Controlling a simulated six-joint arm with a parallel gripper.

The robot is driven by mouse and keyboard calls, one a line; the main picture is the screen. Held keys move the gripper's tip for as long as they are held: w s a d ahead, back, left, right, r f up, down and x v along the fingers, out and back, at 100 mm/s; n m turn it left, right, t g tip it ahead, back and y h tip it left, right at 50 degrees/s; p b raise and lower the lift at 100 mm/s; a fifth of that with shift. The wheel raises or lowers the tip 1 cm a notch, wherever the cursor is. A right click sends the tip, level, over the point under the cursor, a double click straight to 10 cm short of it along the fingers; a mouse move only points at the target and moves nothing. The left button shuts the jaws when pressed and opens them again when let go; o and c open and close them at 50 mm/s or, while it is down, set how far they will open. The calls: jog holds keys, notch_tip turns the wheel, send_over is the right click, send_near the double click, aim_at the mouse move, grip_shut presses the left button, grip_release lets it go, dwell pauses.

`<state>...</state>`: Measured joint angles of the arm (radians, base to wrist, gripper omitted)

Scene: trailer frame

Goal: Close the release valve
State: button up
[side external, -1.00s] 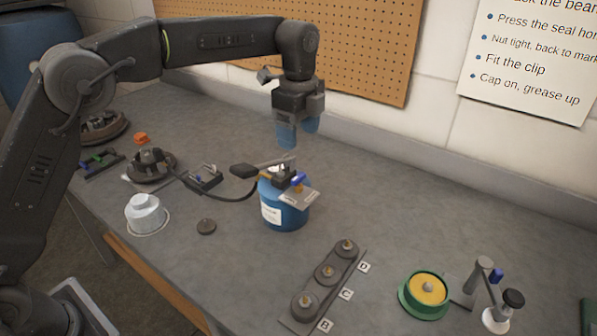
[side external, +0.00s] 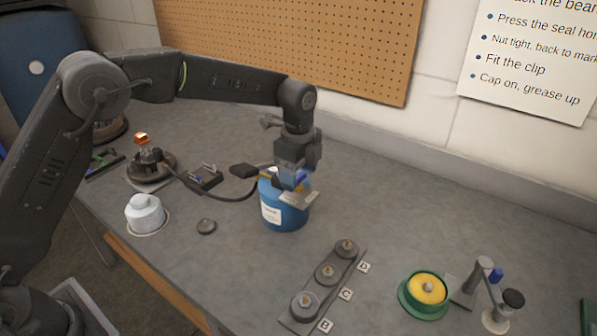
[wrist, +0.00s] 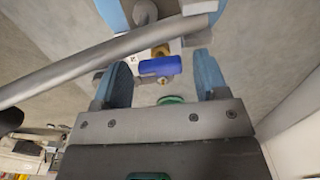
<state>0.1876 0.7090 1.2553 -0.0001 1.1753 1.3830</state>
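The release valve appears to be the blue handle (wrist: 160,66) on a brass-coloured fitting (wrist: 160,50), seen in the wrist view. It belongs to the small pump unit on top of the blue drum (side external: 284,213). My gripper (side external: 292,180) is lowered over the drum top and points down. In the wrist view my gripper (wrist: 162,63) is open, with one blue finger left and one right of the handle and a gap on both sides. The handle lies crosswise in the picture. In the side view my fingers hide most of the valve.
A grey bar, likely the pump lever (wrist: 95,65), crosses the wrist view close to the fingers. A black hose (side external: 225,197) runs left from the drum. A strip with several hubs (side external: 327,272) lies in front. A yellow-green round part (side external: 427,290) stands at right.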

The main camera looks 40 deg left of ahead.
jog(key=c, duration=0.8)
jog(key=shift+n, duration=0.4)
jog(key=n, duration=0.3)
jog(key=shift+n, duration=0.4)
jog(key=n, duration=0.9)
jog(key=shift+n, duration=2)
